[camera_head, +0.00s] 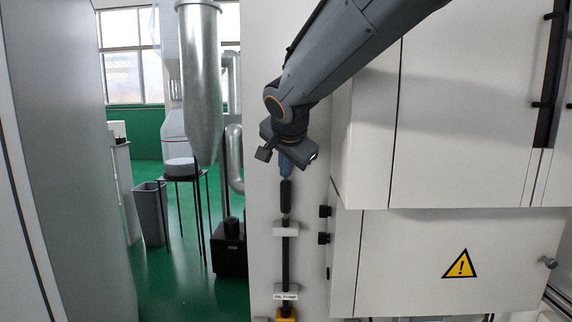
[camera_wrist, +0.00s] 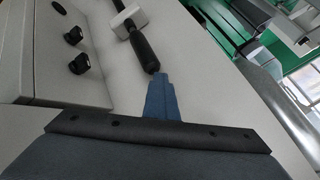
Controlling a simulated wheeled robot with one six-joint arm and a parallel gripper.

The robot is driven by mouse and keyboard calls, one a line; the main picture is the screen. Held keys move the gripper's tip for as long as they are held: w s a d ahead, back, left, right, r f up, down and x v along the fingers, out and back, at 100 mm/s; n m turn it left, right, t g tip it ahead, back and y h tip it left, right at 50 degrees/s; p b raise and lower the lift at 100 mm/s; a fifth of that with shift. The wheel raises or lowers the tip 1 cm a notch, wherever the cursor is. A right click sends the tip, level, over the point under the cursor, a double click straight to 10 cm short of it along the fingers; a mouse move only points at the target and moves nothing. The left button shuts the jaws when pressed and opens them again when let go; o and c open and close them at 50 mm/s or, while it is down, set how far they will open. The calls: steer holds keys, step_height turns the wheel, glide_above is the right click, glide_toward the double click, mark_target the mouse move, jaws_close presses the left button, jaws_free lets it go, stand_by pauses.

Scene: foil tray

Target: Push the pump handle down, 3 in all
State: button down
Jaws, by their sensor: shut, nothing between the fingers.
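The pump handle (camera_head: 286,197) is a black grip on top of a thin dark rod (camera_head: 285,255) that runs down a pale wall panel. A label plate near the rod's foot seems to read "OIL PUMP". My gripper (camera_head: 286,172) is shut and empty, with its blue fingers pointing down just above the handle's top end. In the wrist view the handle (camera_wrist: 144,50) lies right at the tip of my shut blue fingers (camera_wrist: 157,78). The tip and the handle's end look very close; I cannot tell whether they touch.
A white guide block (camera_head: 286,229) surrounds the rod. Two black knobs (camera_head: 324,211) stick out from the cabinet just right of the rod. The white cabinet (camera_head: 455,258) with a yellow warning sign fills the right. Left of the panel is an open room with a green floor (camera_head: 180,240).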

steer(key=shift+r+p, duration=1.85)
steer(key=shift+r, duration=1.05)
step_height(320, 180, up, 5)
steer(key=p, duration=0.3)
steer(key=shift+a, duration=0.1)
stand_by(1.2)
